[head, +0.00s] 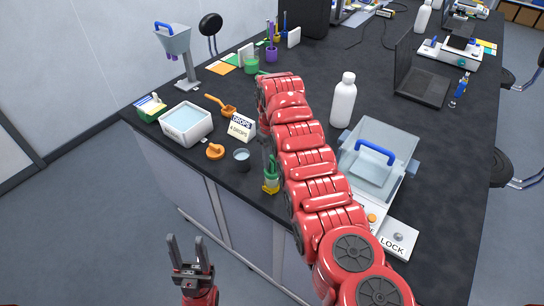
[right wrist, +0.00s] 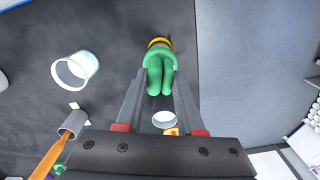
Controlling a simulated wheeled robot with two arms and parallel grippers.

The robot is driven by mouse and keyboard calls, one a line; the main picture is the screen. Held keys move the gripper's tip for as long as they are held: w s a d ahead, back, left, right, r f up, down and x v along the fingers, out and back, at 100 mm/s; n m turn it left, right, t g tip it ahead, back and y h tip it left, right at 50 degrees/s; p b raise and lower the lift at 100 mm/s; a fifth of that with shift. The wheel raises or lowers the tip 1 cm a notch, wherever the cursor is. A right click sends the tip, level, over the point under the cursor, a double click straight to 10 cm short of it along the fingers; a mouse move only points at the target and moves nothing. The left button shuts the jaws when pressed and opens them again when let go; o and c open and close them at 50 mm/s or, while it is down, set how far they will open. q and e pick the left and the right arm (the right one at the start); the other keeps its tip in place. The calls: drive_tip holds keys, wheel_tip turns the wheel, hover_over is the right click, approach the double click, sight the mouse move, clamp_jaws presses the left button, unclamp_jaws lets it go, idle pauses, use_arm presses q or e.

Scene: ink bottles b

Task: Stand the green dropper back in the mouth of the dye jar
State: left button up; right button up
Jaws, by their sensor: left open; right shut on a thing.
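The green dropper (head: 271,171) is upright at the table's near edge, just left of my right arm. My right gripper (right wrist: 159,78) is shut on it; in the right wrist view the green dropper (right wrist: 160,62) sits between the fingertips. A yellow piece (head: 271,188) shows right below the green; I cannot tell whether it is the dye jar or part of the dropper. A small grey cup (head: 241,155) with pale contents stands up-left of the dropper. My left gripper (head: 187,242) is open and empty, off the table at lower left. My right arm hides part of the tabletop.
An orange lid (head: 215,152), a drops sign (head: 241,126), an orange scoop (head: 222,106) and a white basin (head: 186,126) stand left. A white bottle (head: 343,100) and clear box (head: 378,160) stand right of my arm. A white-rimmed cup (right wrist: 75,70) shows in the right wrist view.

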drive_tip(key=shift+f, duration=0.2)
drive_tip(key=o, duration=0.8)
drive_tip(key=shift+r, duration=0.15)
drive_tip(key=shift+r, duration=4.4)
